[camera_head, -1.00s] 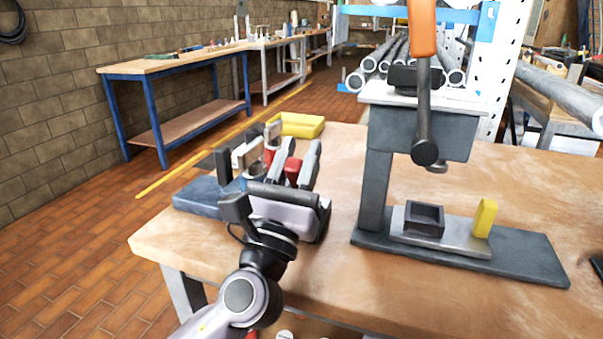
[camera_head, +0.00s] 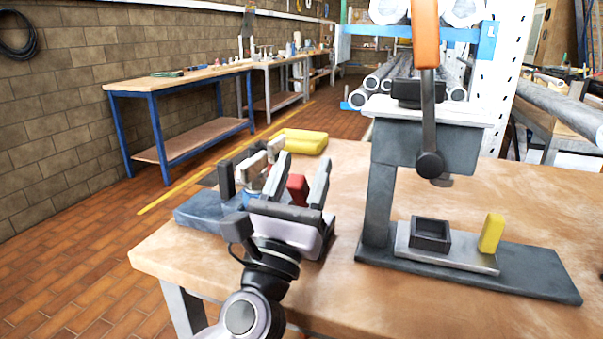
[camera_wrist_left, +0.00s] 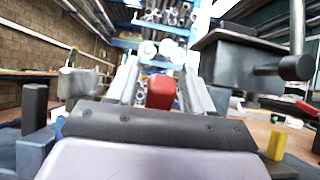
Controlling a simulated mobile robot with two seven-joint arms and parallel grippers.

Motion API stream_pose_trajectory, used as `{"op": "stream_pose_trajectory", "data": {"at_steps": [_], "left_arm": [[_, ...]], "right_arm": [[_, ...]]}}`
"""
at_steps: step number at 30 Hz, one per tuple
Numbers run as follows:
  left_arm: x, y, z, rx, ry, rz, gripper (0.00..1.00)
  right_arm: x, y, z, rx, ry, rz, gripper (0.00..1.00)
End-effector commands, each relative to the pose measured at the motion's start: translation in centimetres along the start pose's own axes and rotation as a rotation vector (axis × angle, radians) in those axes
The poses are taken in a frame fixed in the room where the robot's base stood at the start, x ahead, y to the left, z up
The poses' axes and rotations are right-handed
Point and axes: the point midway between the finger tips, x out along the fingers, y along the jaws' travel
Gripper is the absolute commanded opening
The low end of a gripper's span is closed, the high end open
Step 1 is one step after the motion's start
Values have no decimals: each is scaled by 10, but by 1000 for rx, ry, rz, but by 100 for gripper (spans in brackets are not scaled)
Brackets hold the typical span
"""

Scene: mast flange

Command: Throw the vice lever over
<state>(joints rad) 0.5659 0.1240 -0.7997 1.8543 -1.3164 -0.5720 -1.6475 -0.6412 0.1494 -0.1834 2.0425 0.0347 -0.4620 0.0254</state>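The vice (camera_head: 203,210) has a blue-grey base and stands at the left end of the wooden table, with light and dark upright parts on it. A red block-like piece (camera_head: 298,187), which looks like the lever's grip, shows between the fingers of my left gripper (camera_head: 303,168). In the left wrist view the red piece (camera_wrist_left: 160,92) sits between the two grey fingers, with gaps at its sides. The gripper is open and I see no clear contact. Its body hides part of the vice and the lever's lower end. My right gripper is not in view.
A grey press (camera_head: 425,140) with an orange-handled lever (camera_head: 425,35) stands to the right of my left gripper. Its base holds a dark square holder (camera_head: 430,235) and a yellow block (camera_head: 491,233). A yellow object (camera_head: 300,141) lies behind the vice. The table's front middle is clear.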

Motion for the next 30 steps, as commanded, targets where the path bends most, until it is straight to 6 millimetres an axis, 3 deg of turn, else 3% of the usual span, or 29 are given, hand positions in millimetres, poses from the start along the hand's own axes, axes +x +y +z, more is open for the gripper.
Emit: {"op": "stream_pose_trajectory", "data": {"at_steps": [5,18,28,29,30], "left_arm": [[-8,0,-1,0,1,0,51],[-67,0,-1,-1,2,0,51],[-72,0,0,0,0,0,51],[-72,0,0,0,0,0,48],[-72,0,0,-1,0,0,35]], "right_arm": [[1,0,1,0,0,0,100],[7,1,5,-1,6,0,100],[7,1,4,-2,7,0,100],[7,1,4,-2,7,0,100],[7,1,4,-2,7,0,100]]}}
